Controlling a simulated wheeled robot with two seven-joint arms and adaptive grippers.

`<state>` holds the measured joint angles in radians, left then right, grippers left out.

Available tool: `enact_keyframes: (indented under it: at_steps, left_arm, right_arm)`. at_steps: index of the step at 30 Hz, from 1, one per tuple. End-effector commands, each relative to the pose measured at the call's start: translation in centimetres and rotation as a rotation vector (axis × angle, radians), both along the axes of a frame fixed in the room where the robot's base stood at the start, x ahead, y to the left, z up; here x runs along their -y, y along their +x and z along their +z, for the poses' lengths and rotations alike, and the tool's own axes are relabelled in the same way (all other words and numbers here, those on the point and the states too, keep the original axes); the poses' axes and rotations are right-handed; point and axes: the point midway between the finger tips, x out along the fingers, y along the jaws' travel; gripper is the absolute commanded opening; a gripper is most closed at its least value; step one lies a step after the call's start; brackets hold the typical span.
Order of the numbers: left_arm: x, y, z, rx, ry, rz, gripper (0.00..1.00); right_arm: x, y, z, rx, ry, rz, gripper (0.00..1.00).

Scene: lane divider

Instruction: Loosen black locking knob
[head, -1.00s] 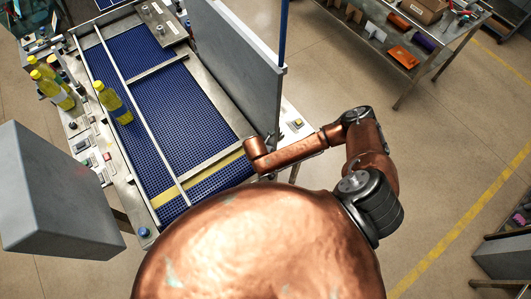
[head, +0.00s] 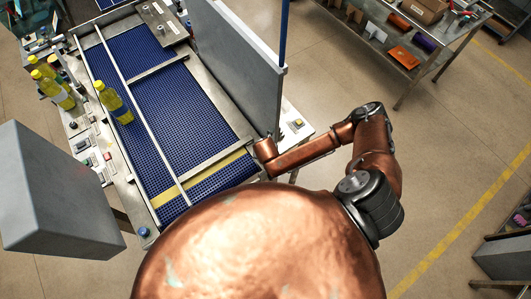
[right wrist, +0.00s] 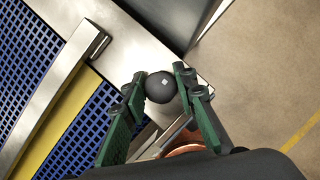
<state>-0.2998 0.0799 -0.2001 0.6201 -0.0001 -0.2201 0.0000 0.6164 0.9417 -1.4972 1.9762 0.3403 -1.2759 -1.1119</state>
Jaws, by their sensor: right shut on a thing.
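The black locking knob (right wrist: 160,87) is a round dark ball with a small pale square mark, seen in the right wrist view at the side of the conveyor. My right gripper (right wrist: 160,88) has its green fingers on both sides of the knob and is shut on it. In the head view the knob and the right fingertips are hidden, and only my copper right arm shows reaching to the conveyor's right edge. My left gripper is not in view.
The blue conveyor belt (head: 165,110) has a thin lane rail (head: 135,95) along it. A yellow bottle (head: 113,100) stands on it. A grey panel (head: 238,70) rises close to my right arm, and a grey box (head: 55,195) stands at left. Open floor (head: 440,150) lies at right.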

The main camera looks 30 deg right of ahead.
Motion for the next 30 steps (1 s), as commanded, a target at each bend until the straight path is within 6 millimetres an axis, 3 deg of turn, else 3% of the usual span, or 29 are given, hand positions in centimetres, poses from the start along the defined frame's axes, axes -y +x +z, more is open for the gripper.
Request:
enact_keyframes:
  at_steps: [5,6,13,23,30]
  left_arm:
    - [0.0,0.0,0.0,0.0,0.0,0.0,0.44]
    - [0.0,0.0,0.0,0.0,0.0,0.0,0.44]
    - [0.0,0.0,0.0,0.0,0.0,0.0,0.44]
    - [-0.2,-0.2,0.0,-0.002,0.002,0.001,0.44]
    - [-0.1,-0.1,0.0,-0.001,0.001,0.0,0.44]
  right_arm:
    - [0.0,-0.3,-0.3,-0.007,0.001,-0.001,0.02]
    - [0.0,-0.3,-0.3,-0.007,0.001,-0.001,0.28]
    - [0.0,-0.2,-0.2,-0.003,0.0,-0.002,0.44]
    - [0.0,-0.1,0.2,-0.002,0.001,-0.002,0.44]
    - [-0.8,-1.3,3.5,-0.001,0.002,-0.001,0.44]
